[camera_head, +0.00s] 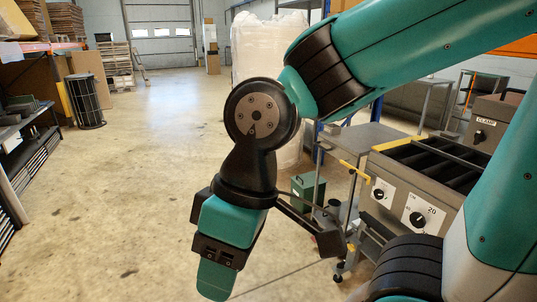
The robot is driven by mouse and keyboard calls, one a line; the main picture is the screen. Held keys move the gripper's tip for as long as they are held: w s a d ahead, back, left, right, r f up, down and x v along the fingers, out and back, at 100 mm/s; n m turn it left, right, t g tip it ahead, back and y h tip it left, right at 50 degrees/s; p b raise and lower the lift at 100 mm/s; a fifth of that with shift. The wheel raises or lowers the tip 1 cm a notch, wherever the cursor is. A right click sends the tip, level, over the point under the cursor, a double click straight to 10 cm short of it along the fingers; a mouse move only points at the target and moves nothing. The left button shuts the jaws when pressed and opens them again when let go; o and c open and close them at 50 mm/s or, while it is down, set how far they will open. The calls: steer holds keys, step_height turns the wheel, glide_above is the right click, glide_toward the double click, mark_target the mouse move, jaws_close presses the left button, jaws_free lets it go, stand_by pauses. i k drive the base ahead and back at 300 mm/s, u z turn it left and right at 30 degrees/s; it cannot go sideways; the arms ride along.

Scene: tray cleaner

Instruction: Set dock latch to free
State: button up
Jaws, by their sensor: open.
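A grey machine (401,171) with dark slots in its top stands at the right. I cannot make out which part is the dock latch; no such label is readable.
A metal trolley (368,136) with a yellow-edged bar stands beside the machine. A green bin (308,188) is below it. A wrapped pallet (262,48) stands behind my arm. A shelf (25,145) and black wire basket (85,101) are at left. The floor between is clear.

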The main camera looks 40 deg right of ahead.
mark_target(352, 172)
steer(key=i, duration=2.3)
steer(key=z, duration=2.35)
